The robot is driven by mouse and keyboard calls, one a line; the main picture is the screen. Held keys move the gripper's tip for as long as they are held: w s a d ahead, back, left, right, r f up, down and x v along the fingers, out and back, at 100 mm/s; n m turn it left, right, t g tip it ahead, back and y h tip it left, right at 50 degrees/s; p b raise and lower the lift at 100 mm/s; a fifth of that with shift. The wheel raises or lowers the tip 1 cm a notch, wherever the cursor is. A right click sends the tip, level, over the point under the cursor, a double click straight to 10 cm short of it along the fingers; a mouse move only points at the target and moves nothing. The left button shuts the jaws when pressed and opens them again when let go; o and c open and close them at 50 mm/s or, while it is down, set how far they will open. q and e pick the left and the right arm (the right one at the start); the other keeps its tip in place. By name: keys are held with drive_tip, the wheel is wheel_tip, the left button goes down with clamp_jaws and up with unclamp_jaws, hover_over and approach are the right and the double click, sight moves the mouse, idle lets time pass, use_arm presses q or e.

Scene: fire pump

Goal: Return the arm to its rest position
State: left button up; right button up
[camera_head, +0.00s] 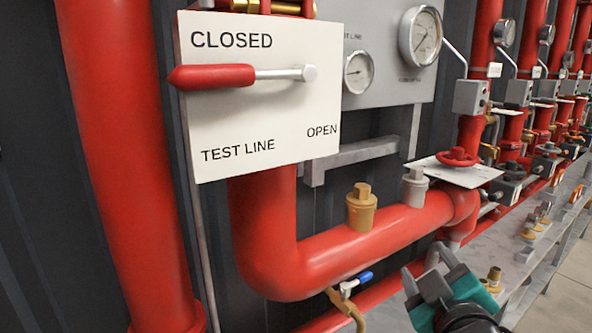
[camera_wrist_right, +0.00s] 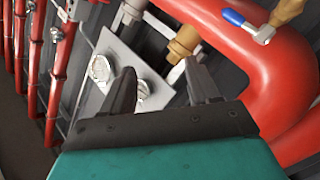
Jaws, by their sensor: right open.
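My right gripper (camera_head: 428,272) is at the lower right of the head view, in front of the red pipe and apart from it. Its two dark fingers also show in the right wrist view (camera_wrist_right: 160,82); they are spread with nothing between them. The red test line lever (camera_head: 212,77) on the white panel (camera_head: 250,115) lies level, its grip pointing left under the word CLOSED. My left gripper is in neither view.
A thick red pipe (camera_head: 330,250) bends right below the panel, with a brass fitting (camera_head: 361,208) on top. A blue-handled valve (camera_head: 357,283) hangs below. Gauges (camera_head: 420,36) and several red risers stand behind. A grey bench (camera_head: 545,235) runs right.

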drive_tip(key=s+d+f+m+g, duration=0.1)
drive_tip(key=s+f+m+g, duration=0.15)
drive_tip(key=s+f, duration=0.35)
drive_tip(key=s+f+m+g, duration=0.1)
drive_tip(key=s+f+g, duration=0.25)
drive_tip(key=f, duration=0.55)
drive_tip(key=s+f+m+g+y, duration=0.1)
drive_tip(key=s+f+g, duration=0.3)
drive_tip(key=s, duration=0.3)
drive_tip(key=s+f+m+g+y, duration=0.1)
drive_tip(key=s+f+g, duration=0.25)
drive_tip(key=s, duration=0.45)
drive_tip(key=w+a+f+t+y+p, duration=0.1)
drive_tip(key=w+a+f+t+p, duration=0.1)
drive_tip(key=w+f+t, duration=0.5)
drive_tip(key=shift+w+a+f, duration=0.3)
drive_tip(key=shift+w+a, duration=0.35)
drive_tip(key=shift+w, duration=0.1)
drive_tip(key=shift+n+t, duration=0.25)
